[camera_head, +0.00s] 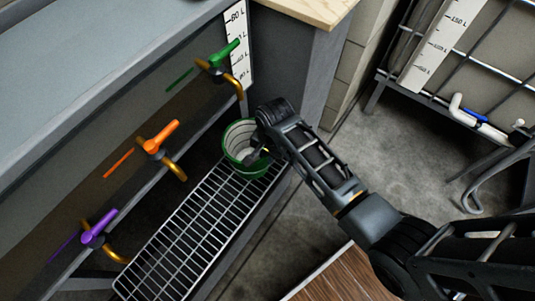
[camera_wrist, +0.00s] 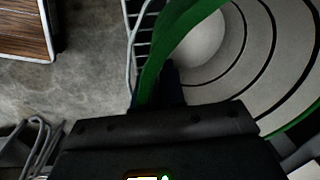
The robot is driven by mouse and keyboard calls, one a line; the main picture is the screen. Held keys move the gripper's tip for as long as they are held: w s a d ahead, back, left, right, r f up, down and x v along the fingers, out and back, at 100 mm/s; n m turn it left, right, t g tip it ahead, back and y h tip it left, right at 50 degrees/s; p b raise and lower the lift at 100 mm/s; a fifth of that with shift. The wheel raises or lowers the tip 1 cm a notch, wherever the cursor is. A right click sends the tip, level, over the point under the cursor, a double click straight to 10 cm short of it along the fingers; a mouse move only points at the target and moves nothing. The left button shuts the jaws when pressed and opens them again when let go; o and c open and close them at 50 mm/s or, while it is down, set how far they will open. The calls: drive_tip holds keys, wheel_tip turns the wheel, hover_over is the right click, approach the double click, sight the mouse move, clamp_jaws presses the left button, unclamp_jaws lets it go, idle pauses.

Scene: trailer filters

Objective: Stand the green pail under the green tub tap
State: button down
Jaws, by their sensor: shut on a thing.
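The green pail (camera_head: 229,143), pale inside with dark rings, is at the far end of the wire rack, below the green tap (camera_head: 224,54) and its brass spout (camera_head: 239,86). I cannot tell whether its base touches the rack. My gripper (camera_head: 257,155) is shut on the pail's near right rim, with a fingertip inside. The green rim (camera_wrist: 185,35) and ringed inside (camera_wrist: 262,60) fill the upper right of the wrist view. The gripper (camera_wrist: 172,88) shows there at the rim; the outer finger is mostly hidden. The pail looks roughly upright.
The wire rack (camera_head: 196,228) runs along the tub's front and is bare toward the near end. Orange (camera_head: 160,137) and purple (camera_head: 98,228) taps stick out nearer me. A grey cabinet (camera_head: 289,67) stands beyond the pail.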

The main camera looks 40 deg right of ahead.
drive_tip(key=shift+f, duration=0.1)
drive_tip(key=c, duration=1.2)
unclamp_jaws()
drive_tip(key=r, duration=0.4)
drive_tip(key=r+p, duration=0.1)
drive_tip(key=r, duration=0.3)
drive_tip(key=s+r+p, duration=0.1)
drive_tip(key=r, duration=0.3)
drive_tip(key=shift+d+r, duration=0.1)
drive_tip(key=shift+d, duration=0.15)
